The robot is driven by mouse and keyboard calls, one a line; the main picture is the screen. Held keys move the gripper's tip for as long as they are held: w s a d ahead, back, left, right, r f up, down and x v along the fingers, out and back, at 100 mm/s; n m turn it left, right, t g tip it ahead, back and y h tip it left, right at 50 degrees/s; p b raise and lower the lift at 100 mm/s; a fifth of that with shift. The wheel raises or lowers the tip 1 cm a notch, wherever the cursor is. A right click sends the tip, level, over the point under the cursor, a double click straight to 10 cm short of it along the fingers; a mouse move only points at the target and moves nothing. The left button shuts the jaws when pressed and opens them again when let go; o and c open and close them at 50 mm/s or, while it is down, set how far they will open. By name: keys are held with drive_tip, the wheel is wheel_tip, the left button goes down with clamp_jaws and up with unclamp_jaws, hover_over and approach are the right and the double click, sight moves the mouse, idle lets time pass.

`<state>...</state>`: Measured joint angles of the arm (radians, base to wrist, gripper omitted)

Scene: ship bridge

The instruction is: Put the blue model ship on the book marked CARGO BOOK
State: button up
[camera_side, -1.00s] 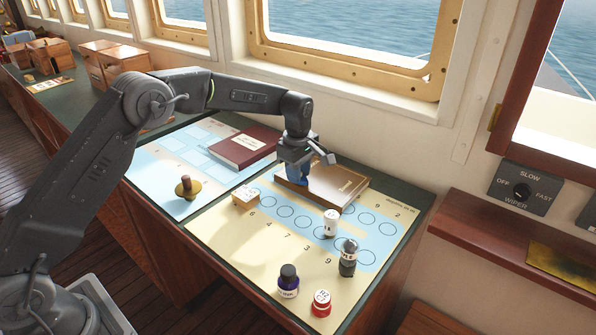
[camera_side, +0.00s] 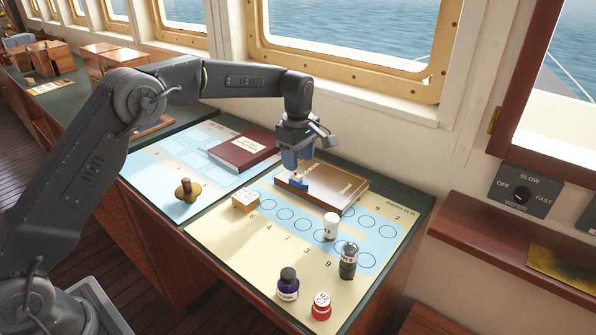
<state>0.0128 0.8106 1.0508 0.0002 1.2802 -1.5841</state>
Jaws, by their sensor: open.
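The blue model ship (camera_side: 299,183), with a small light and red upper part, rests on the left part of a brown book (camera_side: 335,187). The lettering on this book is too small to read in full. My gripper (camera_side: 291,165) is open just above the ship, with its fingers apart from the hull as far as I can see. A dark red book (camera_side: 243,148) with a pale label lies further left on the other chart; its label is not legible.
A small wooden block (camera_side: 245,199) sits left of the brown book. A brass stamp (camera_side: 187,190) stands on the left chart.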

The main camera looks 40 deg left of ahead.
sight(298, 176)
drive_tip(key=s+r+m+t, duration=0.2)
drive_tip(key=s+r+m, duration=0.45)
drive_tip(key=r, duration=0.85)
drive_tip(key=s+r+m+t, duration=0.1)
drive_tip(key=s+r+m, duration=0.2)
drive_tip(key=s, duration=0.9)
drive_tip(key=s+f+m+t, duration=0.1)
drive_tip(key=s+f+m, duration=0.2)
drive_tip(key=s, duration=0.6)
drive_tip(key=s+f+m+t, duration=0.1)
drive_tip(key=s+f+m, duration=0.3)
drive_tip(key=s, duration=0.4)
drive_tip(key=shift+s+a+m+t, duration=0.3)
drive_tip(key=shift+s+a+m, duration=0.05)
drive_tip(key=shift+m, duration=0.4)
